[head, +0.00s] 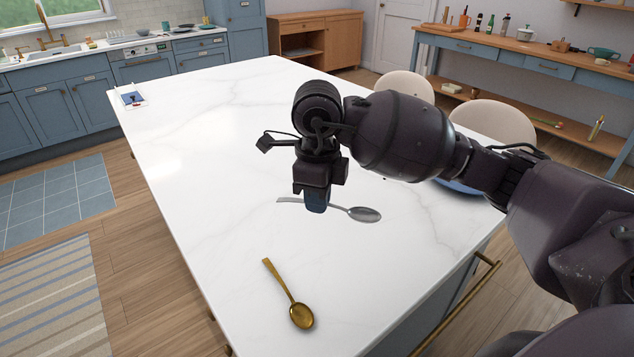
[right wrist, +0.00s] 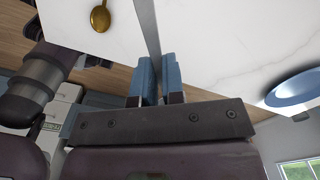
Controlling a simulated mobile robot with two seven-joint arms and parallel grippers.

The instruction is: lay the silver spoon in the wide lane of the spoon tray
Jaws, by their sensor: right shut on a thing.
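The silver spoon (head: 365,214) is held by its handle in my right gripper (head: 315,205), with its bowl pointing right, over the white marble counter. I cannot tell how far it is from the surface. In the right wrist view the spoon's grey handle (right wrist: 147,25) passes between the two blue fingertips of the same gripper (right wrist: 158,72). A gold spoon (head: 290,295) lies on the counter nearer to me; it also shows in the right wrist view (right wrist: 100,17). I do not see a spoon tray in either view. My left gripper is not in view.
The white marble counter (head: 205,150) is mostly bare. A blue dish (head: 462,187) sits near its right edge, partly hidden by my right arm; it also shows in the right wrist view (right wrist: 297,88). A small picture card (head: 132,97) lies at the far left. Chairs (head: 492,121) stand beyond the right edge.

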